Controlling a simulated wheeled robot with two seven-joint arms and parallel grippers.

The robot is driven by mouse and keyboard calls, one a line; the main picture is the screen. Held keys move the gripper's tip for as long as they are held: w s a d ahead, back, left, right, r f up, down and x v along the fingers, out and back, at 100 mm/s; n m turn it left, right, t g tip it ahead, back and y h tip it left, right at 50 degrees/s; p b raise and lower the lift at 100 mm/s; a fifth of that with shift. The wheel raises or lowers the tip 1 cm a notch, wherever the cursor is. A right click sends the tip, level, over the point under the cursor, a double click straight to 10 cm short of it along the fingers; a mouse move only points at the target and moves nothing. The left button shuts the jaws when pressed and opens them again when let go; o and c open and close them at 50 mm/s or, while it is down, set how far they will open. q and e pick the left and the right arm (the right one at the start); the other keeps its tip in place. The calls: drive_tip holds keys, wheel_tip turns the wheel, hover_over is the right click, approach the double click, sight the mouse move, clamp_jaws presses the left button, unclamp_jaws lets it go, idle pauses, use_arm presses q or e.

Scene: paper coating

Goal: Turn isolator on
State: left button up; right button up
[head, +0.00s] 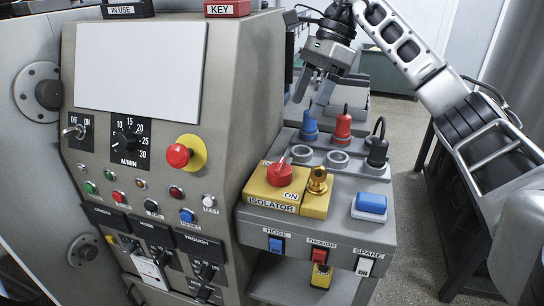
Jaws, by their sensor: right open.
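The isolator (252,188) is a yellow box on the grey side console, with "ISOLATOR" lettered on its front edge. Its red rotary knob (279,174) stands on top, beside a label reading "ON"; I cannot tell for certain which setting it points to. A brass fitting (317,181) sits on the yellow box just right of the knob. My right gripper (313,92) is open and empty, pointing down above the back of the console, behind and above the isolator and apart from the knob. My left gripper is out of view.
Blue (310,124), red (342,126) and black (377,150) plugs stand in a row behind the isolator. A blue pad (371,203) lies to its right. The tall control panel (225,130) with a red emergency button (178,155) rises on the left.

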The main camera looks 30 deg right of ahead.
sight(282, 163)
drive_tip(key=x, duration=0.7)
drive_tip(key=b+x, duration=0.1)
drive_tip(key=x, duration=0.6)
drive_tip(key=shift+s+a+f+b, duration=0.15)
drive_tip(key=shift+s+f+b, duration=0.05)
drive_tip(key=shift+f+b, duration=0.15)
drive_tip(key=c, duration=1.4)
